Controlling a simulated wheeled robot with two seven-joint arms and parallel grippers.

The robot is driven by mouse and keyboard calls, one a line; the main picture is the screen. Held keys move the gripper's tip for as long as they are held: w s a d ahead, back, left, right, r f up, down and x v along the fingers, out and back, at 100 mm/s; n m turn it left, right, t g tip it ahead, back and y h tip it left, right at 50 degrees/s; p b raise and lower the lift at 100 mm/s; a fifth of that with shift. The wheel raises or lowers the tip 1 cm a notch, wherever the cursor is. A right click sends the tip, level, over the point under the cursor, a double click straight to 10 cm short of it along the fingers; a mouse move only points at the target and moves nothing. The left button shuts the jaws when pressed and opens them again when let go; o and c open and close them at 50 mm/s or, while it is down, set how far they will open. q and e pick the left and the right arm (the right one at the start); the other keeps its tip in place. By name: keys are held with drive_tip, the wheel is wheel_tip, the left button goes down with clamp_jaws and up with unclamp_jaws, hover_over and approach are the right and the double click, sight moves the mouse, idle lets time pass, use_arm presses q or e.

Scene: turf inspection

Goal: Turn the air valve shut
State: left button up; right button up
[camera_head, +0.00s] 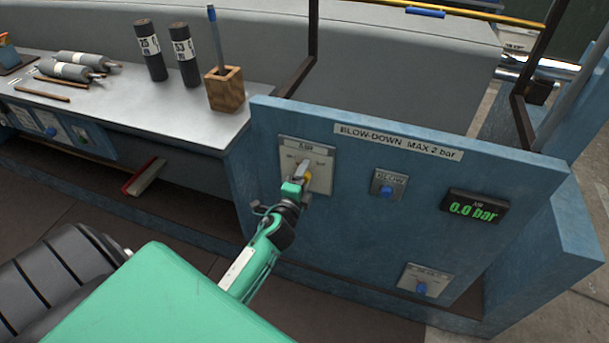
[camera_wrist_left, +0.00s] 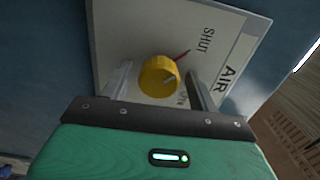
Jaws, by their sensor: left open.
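The air valve is a yellow knob (camera_wrist_left: 158,78) on a pale plate (camera_wrist_left: 125,25) marked AIR and SHUT; a second word by the knob is partly hidden by a finger. A red line on the plate runs up and right from the knob, and a short pale mark shows on its face. In the head view the knob (camera_head: 309,177) is mostly covered by my left gripper (camera_head: 302,175), at the plate (camera_head: 325,178) on the blue panel. My left gripper (camera_wrist_left: 160,74) is open, one finger each side of the knob; contact is unclear. My right gripper is out of view.
The blue panel (camera_head: 350,220) also carries a BLOW button (camera_head: 387,189), a display (camera_head: 474,208) reading 0.0 bar and a lower plate with a blue knob (camera_head: 421,288). Left is a bench (camera_head: 190,113) with dark cylinders (camera_head: 150,50) and a wooden pen holder (camera_head: 225,90).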

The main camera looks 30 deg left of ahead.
use_arm(q)
drive_tip(key=b+v, duration=0.1)
drive_tip(key=v, duration=1.2)
drive_tip(key=shift+s+d+b, duration=0.15)
drive_tip(key=shift+s+b, duration=0.1)
drive_tip(key=shift+b, duration=0.15)
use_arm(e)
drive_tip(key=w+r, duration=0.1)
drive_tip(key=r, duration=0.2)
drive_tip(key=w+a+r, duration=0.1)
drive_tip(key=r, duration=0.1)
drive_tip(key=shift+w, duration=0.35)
use_arm(q)
drive_tip(key=shift+r, duration=0.1)
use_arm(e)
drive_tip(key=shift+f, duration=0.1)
